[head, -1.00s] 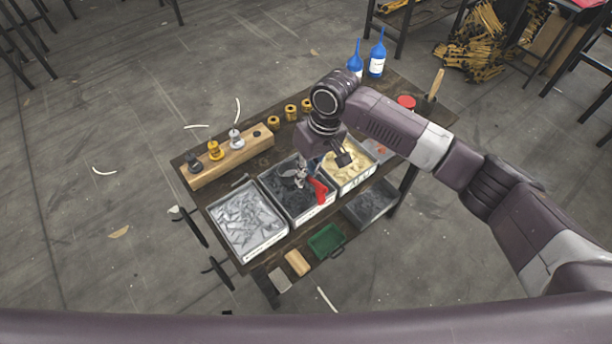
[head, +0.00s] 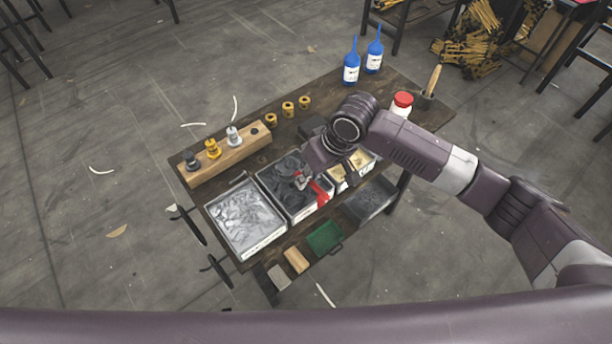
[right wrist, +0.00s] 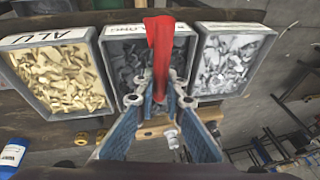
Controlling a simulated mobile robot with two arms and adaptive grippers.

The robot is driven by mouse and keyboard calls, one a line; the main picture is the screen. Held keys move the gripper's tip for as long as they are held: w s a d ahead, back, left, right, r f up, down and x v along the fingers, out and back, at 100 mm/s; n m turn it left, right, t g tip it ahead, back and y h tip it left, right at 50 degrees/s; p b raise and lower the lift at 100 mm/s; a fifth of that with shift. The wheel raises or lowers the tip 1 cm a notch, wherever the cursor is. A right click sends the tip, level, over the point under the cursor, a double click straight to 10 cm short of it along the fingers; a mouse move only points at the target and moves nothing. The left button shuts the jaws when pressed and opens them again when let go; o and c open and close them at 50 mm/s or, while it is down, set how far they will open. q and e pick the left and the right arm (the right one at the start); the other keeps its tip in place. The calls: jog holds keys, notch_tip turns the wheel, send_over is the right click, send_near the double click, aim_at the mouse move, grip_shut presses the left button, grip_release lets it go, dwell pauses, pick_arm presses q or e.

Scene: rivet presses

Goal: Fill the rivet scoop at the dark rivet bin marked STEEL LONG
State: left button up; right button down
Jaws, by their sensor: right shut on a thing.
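The dark bin (head: 308,212) of dark grey rivets is the middle of three bins on the table. In the right wrist view its label shows LONG (right wrist: 127,30), partly covered by the scoop. My right gripper (head: 303,180) is shut on the red scoop (head: 319,191) over this bin. In the right wrist view the scoop (right wrist: 160,45) stretches from between the fingertips (right wrist: 160,97) across the bin and its label. I cannot tell whether the scoop touches the rivets or holds any. My left gripper is not in view.
A bin of silver rivets (head: 262,244) stands left of the dark bin; a bin of brass-coloured rivets (right wrist: 55,75), marked ALU, is on its other side. A wooden block (head: 230,158) with fittings lies behind. Blue bottles (head: 352,72) and a red-capped jar (head: 402,103) stand farther back.

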jog(key=shift+t, duration=0.4)
jog(key=p+v, duration=0.1)
jog(key=v, duration=0.1)
jog(key=p+v, duration=0.2)
jog(key=shift+a+r, duration=0.25)
jog(key=shift+a, duration=0.15)
jog(key=shift+r+y+p, duration=0.3)
jog(key=shift+r+p, duration=0.3)
jog(key=shift+p, duration=0.05)
